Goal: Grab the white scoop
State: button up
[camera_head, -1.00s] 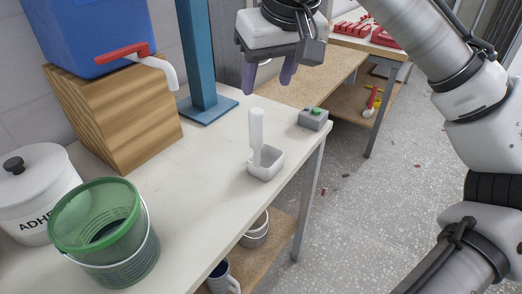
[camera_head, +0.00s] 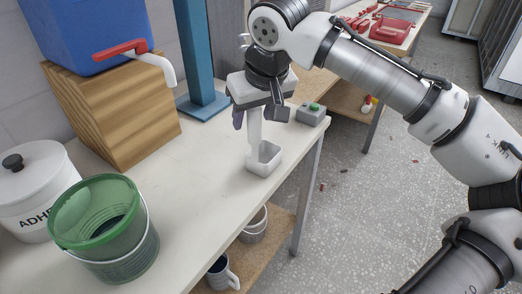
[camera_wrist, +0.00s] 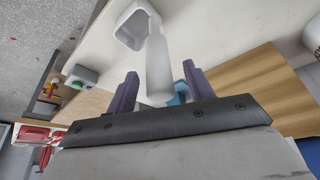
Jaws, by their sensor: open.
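The white scoop (camera_head: 264,160) stands on the pale workbench (camera_head: 190,200) near its right edge, its box-shaped cup on the bench and its long handle pointing up. In the wrist view its handle (camera_wrist: 159,65) reaches from the cup (camera_wrist: 133,25) in between the two purple fingers. My gripper (camera_wrist: 160,70) is open, with a gap showing on each side of the handle. In the head view my gripper is over the top of the handle, pointing down, and hides the handle's upper end.
A small grey box with a green button (camera_head: 311,113) is close behind the scoop. A blue tank (camera_head: 95,35) on a wooden block (camera_head: 115,115), a green-rimmed bucket (camera_head: 105,230) and a white lidded pot (camera_head: 35,185) stand to the left. Bench between is clear.

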grip_shut()
jog(key=shift+r, duration=0.2)
dwell(0.3)
